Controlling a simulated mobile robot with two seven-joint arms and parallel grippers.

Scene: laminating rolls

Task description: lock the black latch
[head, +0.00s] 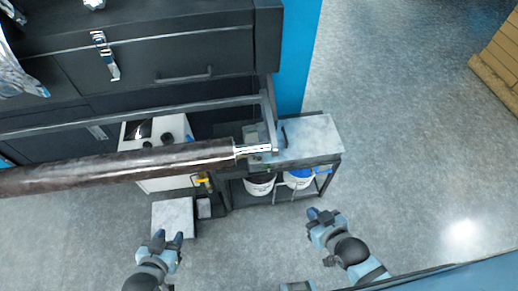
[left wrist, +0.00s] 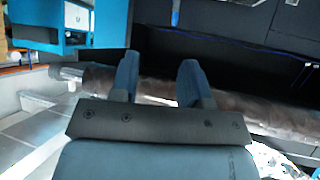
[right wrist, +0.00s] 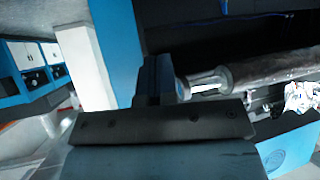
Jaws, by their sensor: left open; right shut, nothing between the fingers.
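A long dark roll (head: 120,168) lies across the head view, its silver shaft end (head: 254,150) resting at a bracket on the machine frame (head: 268,105). A small dark upright piece (head: 284,134) stands just right of the shaft end; I cannot tell whether it is the black latch or how it is set. My left gripper (head: 168,238) is open and empty, below the roll in the head view; the roll also shows behind its fingers (left wrist: 158,80). My right gripper (head: 322,216) is shut and empty, below and right of the shaft end, apart from it. Its closed fingers (right wrist: 160,78) cover part of that area.
A side table (head: 315,138) stands at the frame's right end, with white buckets (head: 260,186) beneath. A black cabinet with a silver clasp (head: 107,56) is behind the roll. A pale box (head: 172,216) is on the floor near my left gripper. Floor to the right is clear.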

